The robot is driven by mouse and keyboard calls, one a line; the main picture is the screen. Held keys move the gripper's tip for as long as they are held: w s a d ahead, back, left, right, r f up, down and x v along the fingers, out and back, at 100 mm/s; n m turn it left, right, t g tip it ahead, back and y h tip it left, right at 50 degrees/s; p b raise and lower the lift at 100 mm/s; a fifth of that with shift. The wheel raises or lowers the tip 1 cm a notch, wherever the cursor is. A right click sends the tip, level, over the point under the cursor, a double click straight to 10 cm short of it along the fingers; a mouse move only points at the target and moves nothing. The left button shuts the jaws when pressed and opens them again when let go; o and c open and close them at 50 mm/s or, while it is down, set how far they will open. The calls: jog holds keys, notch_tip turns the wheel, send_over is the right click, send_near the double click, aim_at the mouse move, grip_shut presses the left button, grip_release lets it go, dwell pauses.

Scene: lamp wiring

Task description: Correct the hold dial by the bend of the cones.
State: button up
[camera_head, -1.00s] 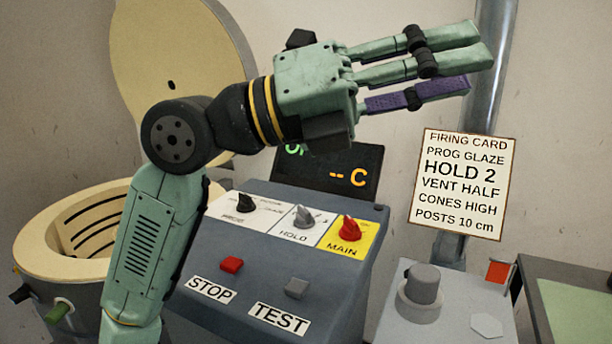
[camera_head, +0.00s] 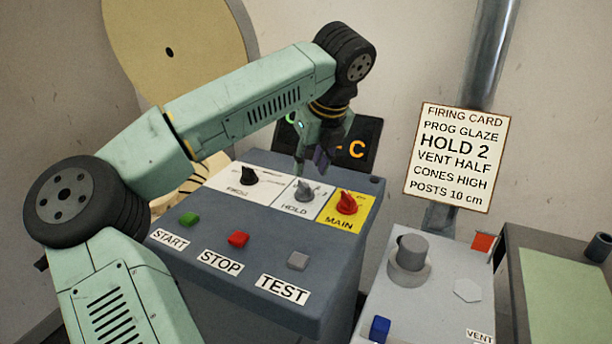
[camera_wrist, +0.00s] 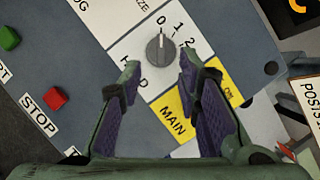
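The grey hold dial (camera_head: 305,192) sits on the white HOLD panel between the black program dial (camera_head: 249,177) and the red main dial (camera_head: 347,203). In the wrist view the hold dial (camera_wrist: 160,49) has marks 0, 1 and 2 around it, and its pointer appears to face near 0. My gripper (camera_head: 311,168) hangs just above the hold dial, pointing down. In the wrist view my gripper (camera_wrist: 159,66) is open, with purple-padded fingers either side of the dial and nothing between them. I cannot make out any cones.
A firing card (camera_head: 459,157) reads HOLD 2 and CONES HIGH. Green START (camera_head: 189,219), red STOP (camera_head: 238,239) and grey TEST (camera_head: 298,261) buttons line the console front. A grey box with a knob (camera_head: 410,254) stands to the right. The open kiln lid (camera_head: 190,40) is behind my arm.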

aim_at(305, 184)
jog(key=p+x, duration=0.1)
jog(key=x, duration=0.5)
jog(key=shift+f+p, duration=0.25)
jog(key=shift+p, duration=0.05)
grip_shut()
